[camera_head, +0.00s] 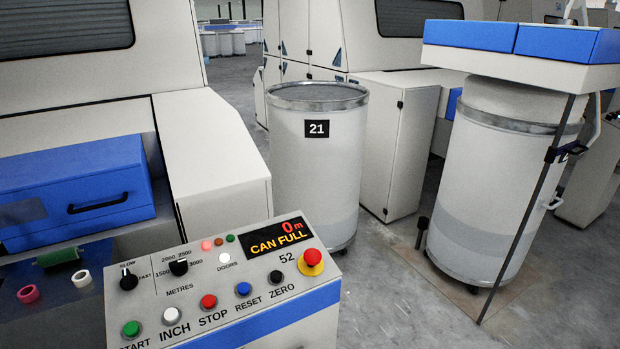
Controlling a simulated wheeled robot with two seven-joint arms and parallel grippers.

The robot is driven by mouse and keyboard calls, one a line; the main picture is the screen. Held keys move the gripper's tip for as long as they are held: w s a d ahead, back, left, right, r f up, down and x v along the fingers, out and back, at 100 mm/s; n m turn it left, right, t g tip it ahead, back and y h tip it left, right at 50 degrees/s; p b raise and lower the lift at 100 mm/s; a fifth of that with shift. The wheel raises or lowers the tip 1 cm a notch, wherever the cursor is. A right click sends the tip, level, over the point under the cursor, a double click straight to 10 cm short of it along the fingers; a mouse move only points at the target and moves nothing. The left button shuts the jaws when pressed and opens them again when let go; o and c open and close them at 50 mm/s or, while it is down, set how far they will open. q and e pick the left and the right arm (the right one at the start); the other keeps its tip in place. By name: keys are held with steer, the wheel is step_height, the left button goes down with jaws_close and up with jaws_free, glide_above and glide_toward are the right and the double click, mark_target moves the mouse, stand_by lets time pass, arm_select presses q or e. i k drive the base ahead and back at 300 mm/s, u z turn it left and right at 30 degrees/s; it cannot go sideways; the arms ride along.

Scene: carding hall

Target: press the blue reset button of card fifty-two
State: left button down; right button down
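A sloped control panel (205,275) marked 52 stands at the lower left of the head view. Its blue button (243,289) sits above the label RESET, between the red STOP button (208,301) and the black ZERO button (275,276). The display (276,238) reads "0 m" and "CAN FULL" in lit letters. A red mushroom button on a yellow base (312,262) is at the panel's right end. White INCH (171,315) and green START (131,329) buttons lie to the left. Neither of my grippers is in view.
A can marked 21 (316,165) stands behind the panel. Another can (490,190) stands at right under a blue-fronted head (520,42), beside a dark slanted rod (530,205). A blue drawer (75,185) and small bobbins lie at left. Grey floor is clear at front right.

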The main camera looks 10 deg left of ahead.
mark_target(243, 288)
steer(key=u, duration=0.75)
